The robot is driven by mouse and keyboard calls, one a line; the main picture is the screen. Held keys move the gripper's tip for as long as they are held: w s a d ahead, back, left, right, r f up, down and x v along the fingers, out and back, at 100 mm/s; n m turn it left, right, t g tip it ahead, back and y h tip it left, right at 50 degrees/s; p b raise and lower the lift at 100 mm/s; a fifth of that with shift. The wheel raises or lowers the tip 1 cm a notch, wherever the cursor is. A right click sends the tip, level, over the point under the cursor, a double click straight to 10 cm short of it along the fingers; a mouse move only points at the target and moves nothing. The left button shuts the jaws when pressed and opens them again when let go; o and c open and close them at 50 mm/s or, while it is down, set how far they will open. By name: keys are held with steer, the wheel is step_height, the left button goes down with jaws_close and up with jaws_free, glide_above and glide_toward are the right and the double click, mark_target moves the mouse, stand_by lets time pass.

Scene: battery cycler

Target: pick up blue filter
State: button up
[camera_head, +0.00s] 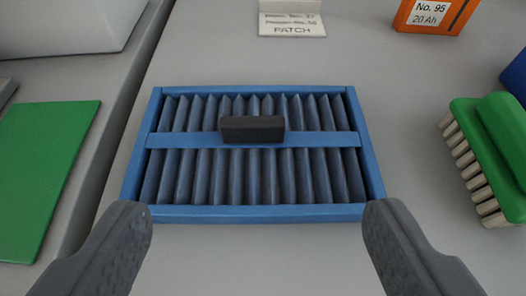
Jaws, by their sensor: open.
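The blue filter (253,212) lies flat on the grey surface in the middle of the view. It has a blue rectangular frame, dark pleats and a blue crossbar with a black block-shaped handle (252,129) at its centre. My gripper (257,212) is open, with one dark grey finger at the lower left and one at the lower right. The fingertips show near the filter's front corners. Nothing is between the fingers except the view of the filter's front edge. I cannot tell the height of the fingers above the surface.
A green brush (495,150) with pale bristles lies to the right. A green panel (40,170) lies left, past a seam in the surface. A blue object (516,75) shows at the right edge.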

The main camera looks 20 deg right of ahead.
mark_target(252, 129)
steer(key=x, duration=0.7)
steer(key=shift+w+f, duration=0.4)
steer(key=shift+f, duration=0.2)
steer(key=shift+f+x, duration=0.25)
steer(key=shift+x, duration=1.8)
steer(key=shift+s+a, duration=0.1)
steer(key=shift+a, duration=0.05)
steer(key=c, duration=1.1)
